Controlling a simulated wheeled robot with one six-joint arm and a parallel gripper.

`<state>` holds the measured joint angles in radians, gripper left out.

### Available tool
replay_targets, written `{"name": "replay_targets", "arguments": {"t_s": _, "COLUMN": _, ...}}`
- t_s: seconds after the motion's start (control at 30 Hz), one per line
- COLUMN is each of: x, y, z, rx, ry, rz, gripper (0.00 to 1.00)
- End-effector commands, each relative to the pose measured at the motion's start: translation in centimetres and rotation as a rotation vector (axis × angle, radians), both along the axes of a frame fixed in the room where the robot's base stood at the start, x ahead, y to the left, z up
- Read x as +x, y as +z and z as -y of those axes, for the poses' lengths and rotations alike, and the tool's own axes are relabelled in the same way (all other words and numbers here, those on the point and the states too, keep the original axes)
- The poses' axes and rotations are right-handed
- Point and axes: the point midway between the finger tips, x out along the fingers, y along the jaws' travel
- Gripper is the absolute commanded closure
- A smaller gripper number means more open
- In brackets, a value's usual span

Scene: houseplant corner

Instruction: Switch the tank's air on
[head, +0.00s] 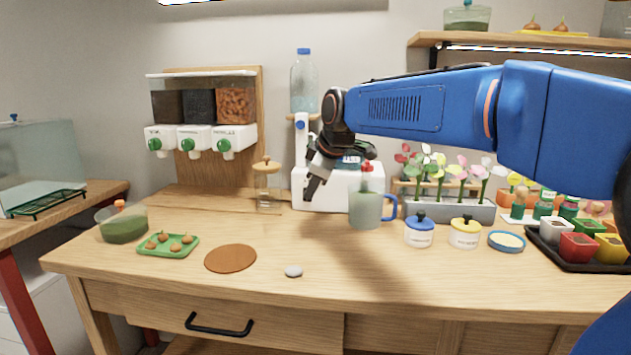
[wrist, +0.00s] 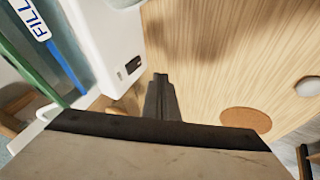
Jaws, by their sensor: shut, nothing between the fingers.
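In the wrist view, a white box (wrist: 105,45) has a small black switch-like panel (wrist: 133,66) on its side; its setting is too small to read. A teal see-through thing (wrist: 75,50) with a green strip, a blue line and a "FILL" label stands beside the box. I cannot tell for sure that it is the tank. In the head view, the white body (head: 335,190) stands at the back of the table, partly hidden by my arm. My gripper (head: 309,193) is shut and empty in front of it. The fingers (wrist: 163,90) point near the box's lower edge, apart from the panel.
A greenish mug (head: 366,210) stands just right of my gripper, and a glass jar (head: 267,190) to its left. A bottle (head: 304,80) stands high behind.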

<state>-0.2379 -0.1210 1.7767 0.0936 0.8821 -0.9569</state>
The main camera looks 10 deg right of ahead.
Motion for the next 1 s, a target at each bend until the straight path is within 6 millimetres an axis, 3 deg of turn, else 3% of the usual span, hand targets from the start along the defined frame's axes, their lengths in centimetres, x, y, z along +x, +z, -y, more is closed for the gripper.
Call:
{"name": "replay_targets", "arguments": {"t_s": 0.23, "x": 2.3, "y": -3.7, "z": -0.9, "rx": -0.001, "ry": 0.0, "rz": -0.001, "gripper": 1.0}}
{"name": "replay_targets", "arguments": {"t_s": 0.53, "x": 5.6, "y": -3.9, "z": 0.2, "rx": 0.0, "ry": -0.001, "rz": 0.001, "gripper": 1.0}}
{"name": "replay_targets", "arguments": {"t_s": 1.0, "x": 6.1, "y": -3.9, "z": 0.4, "rx": 0.001, "ry": 0.0, "rz": 0.001, "gripper": 1.0}}
